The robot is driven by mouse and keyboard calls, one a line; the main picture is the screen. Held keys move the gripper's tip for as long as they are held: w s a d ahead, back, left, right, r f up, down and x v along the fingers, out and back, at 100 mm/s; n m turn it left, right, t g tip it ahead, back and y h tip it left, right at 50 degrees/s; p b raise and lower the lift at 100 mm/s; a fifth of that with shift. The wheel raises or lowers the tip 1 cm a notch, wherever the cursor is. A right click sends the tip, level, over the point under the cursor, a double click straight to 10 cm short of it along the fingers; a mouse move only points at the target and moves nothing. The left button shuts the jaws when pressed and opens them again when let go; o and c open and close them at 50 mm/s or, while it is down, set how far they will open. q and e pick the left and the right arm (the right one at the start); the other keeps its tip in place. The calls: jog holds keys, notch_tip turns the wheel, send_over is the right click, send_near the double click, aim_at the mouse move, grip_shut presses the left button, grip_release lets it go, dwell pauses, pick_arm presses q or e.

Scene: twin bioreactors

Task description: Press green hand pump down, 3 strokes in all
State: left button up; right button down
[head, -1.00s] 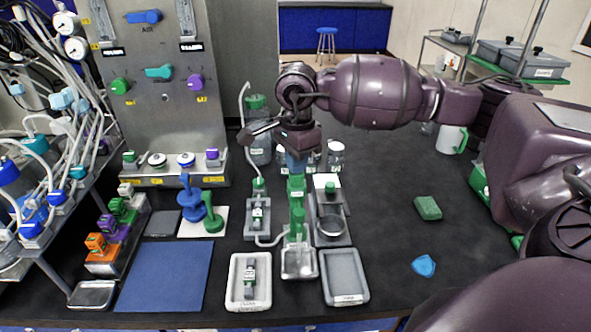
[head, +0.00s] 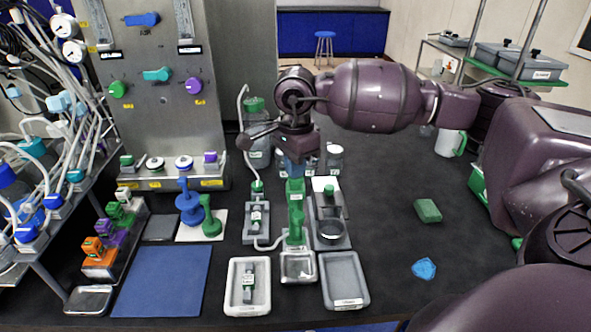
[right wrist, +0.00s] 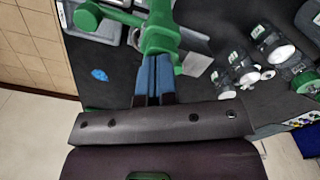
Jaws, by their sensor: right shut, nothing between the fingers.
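The green hand pump (head: 296,212) stands in the middle of the bench, behind a small metal tray (head: 298,281). My right gripper (head: 294,170) points down at the top of the pump, with its blue fingers closed together and nothing between them. In the right wrist view the blue fingertips (right wrist: 153,62) meet or overlap the green pump (right wrist: 160,34); I cannot tell whether they press on it. The fingers and wrist hide part of the pump's top. My left gripper is not in view.
A green-capped bottle (head: 256,130) stands behind, left of my wrist. A dish stand (head: 331,232) is close right of the pump, and a white tray (head: 247,303) lies in front. A green block (head: 428,210) and blue piece (head: 424,269) lie right, with clear bench around them.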

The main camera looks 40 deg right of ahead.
jog(key=shift+r+p, duration=0.55)
jog(key=shift+r, duration=1)
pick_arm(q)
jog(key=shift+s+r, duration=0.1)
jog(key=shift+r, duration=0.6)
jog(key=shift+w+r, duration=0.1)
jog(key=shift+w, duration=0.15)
pick_arm(e)
jog(key=shift+f, duration=0.1)
